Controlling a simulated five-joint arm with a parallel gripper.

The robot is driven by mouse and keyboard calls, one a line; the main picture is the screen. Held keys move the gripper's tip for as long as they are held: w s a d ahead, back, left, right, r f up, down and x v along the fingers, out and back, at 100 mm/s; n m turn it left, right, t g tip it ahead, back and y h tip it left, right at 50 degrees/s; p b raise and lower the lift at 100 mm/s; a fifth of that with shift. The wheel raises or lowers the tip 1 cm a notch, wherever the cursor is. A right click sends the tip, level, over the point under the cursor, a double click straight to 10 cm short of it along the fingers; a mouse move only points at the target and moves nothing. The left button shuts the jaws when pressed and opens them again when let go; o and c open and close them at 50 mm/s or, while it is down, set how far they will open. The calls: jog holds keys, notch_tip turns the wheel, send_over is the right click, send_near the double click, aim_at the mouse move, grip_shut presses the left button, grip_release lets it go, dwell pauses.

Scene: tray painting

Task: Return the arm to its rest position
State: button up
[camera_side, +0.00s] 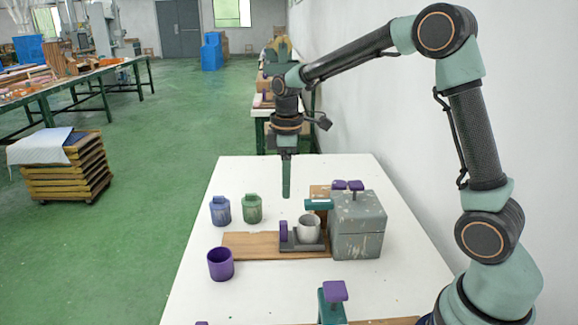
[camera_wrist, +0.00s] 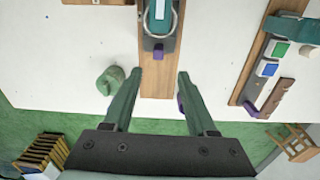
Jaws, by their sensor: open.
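My gripper (camera_side: 286,190) hangs downward above the white table (camera_side: 200,300), behind the grey box (camera_side: 357,240). In the wrist view its two fingers (camera_wrist: 160,74) are spread apart with nothing between them. My arm reaches out from the right, bent at a high elbow, so it is extended over the table. A whitish cup (camera_side: 309,229) sits on a dark holder with a purple knob, beside the grey box. A teal spout (camera_side: 319,204) juts from the box over the cup. The cup's rim also shows in the wrist view around a teal part.
A blue jar (camera_side: 220,211), a green jar (camera_side: 252,208) and a purple cup (camera_side: 220,264) stand on the table's left side. A wooden board (camera_side: 250,246) lies under the holder. A teal fixture with a purple top (camera_side: 335,291) stands in front. A white wall borders the right.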

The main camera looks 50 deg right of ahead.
jog(key=s+a+r+m+t, duration=0.1)
jog(key=s+r+m+t, duration=0.1)
jog(key=s+r+m, duration=0.2)
jog(key=s+a+r+m+t, duration=0.2)
jog(key=s+r+m+t, duration=0.1)
jog(key=s, duration=0.8)
jog(key=shift+s+a+r+m, duration=0.25)
jog(key=shift+r+m, duration=0.15)
jog(key=shift+m, duration=0.4)
